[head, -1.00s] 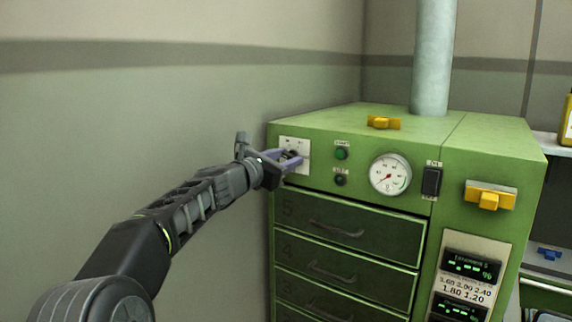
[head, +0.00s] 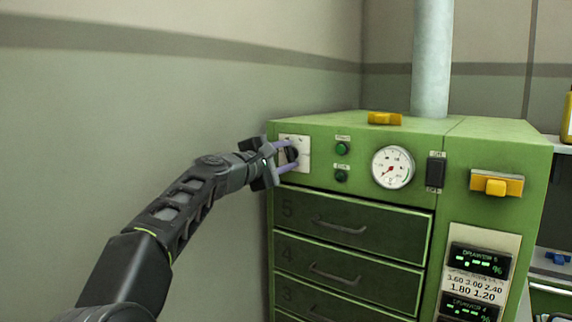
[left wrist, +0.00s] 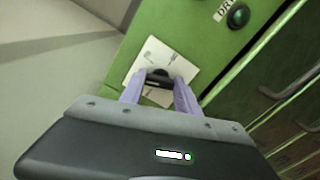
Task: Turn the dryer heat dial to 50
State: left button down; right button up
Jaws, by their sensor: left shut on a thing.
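The dryer (head: 400,140) is a green cabinet with drawers. Its heat dial (head: 291,154) is a dark knob on a white plate (head: 303,142) at the upper left of the front. My left gripper (head: 288,155) reaches it from the left and its purple fingers are shut on the dial. In the left wrist view the dark dial (left wrist: 158,75) sits between the two fingertips (left wrist: 159,82), over the white plate (left wrist: 150,53). The plate's markings are too small to read and partly hidden by the fingers. My right gripper is not in view.
Green buttons (head: 342,148), a round gauge (head: 393,167) and a black switch (head: 436,171) are right of the dial. Drawers (head: 345,222) with handles lie below. A wall (head: 150,110) stands left of the cabinet. A yellow part (head: 496,185) is on the right front.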

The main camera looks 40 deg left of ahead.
pick_arm(q)
jog(key=m+b, duration=0.1)
jog(key=m, duration=0.1)
jog(key=m+b, duration=0.2)
jog(key=m, duration=0.1)
jog(key=shift+f+m, duration=0.2)
jog(key=shift+m, duration=0.1)
jog(key=shift+m+b, duration=0.95)
jog(key=shift+m, duration=1.25)
jog(key=shift+r, duration=0.1)
jog(key=c, duration=0.9)
grip_release()
jog(key=shift+s, duration=0.1)
jog(key=shift+s, duration=0.3)
jog(key=s+b, duration=0.2)
jog(key=s, duration=0.5)
jog(key=shift+d, duration=0.1)
